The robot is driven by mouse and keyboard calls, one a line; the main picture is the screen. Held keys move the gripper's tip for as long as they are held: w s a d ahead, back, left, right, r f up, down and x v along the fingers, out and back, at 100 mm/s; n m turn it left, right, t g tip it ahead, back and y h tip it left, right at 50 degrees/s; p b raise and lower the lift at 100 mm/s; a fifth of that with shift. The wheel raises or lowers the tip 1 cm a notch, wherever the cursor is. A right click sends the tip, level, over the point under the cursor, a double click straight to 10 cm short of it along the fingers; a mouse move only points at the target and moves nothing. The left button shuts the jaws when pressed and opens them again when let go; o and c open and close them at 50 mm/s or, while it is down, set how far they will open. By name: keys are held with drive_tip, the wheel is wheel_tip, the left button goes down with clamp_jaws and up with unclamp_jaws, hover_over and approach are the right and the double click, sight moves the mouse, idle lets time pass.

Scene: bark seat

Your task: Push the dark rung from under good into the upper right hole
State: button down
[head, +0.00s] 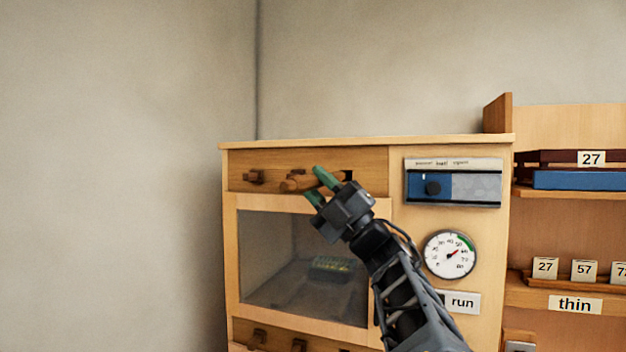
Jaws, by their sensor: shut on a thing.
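My gripper (318,188), with green fingertips, is shut on a brown wooden rung (297,185) in front of the upper wooden panel of the cabinet. The rung's left end sticks out past the fingers; the rest is hidden by them. A dark hole (347,176) shows at the right of this upper panel, just right of the fingertips. Whether the rung's far end touches a hole cannot be told. No label reading "good" is in view.
Below is a glass window (300,262) with a green object inside. More pegs (258,338) show on a lower panel. A shelf (570,193) with trays stands further right.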

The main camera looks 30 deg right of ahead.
drive_tip(key=shift+w+d+f+b, duration=0.1)
drive_tip(key=shift+w+d+b, duration=0.1)
drive_tip(key=shift+d+b, duration=0.2)
idle(0.4)
drive_tip(key=shift+w+d, duration=0.3)
drive_tip(key=shift+d, duration=0.05)
idle(0.8)
drive_tip(key=shift+w+d, duration=0.25)
drive_tip(key=shift+w+d+b, duration=0.3)
drive_tip(key=shift+w+d, duration=0.25)
drive_tip(key=shift+d, duration=0.05)
idle(1.1)
drive_tip(key=shift+w+d, duration=0.15)
drive_tip(key=shift+d, duration=0.05)
idle(0.6)
drive_tip(key=shift+w+d, duration=0.25)
drive_tip(key=shift+w+d+p, duration=0.2)
drive_tip(key=shift+p, duration=0.1)
drive_tip(key=shift+w+d, duration=0.2)
drive_tip(key=shift+d, duration=0.05)
drive_tip(key=shift+w+d+p, duration=0.35)
drive_tip(key=shift+w+d, duration=0.1)
drive_tip(key=shift+d, duration=0.05)
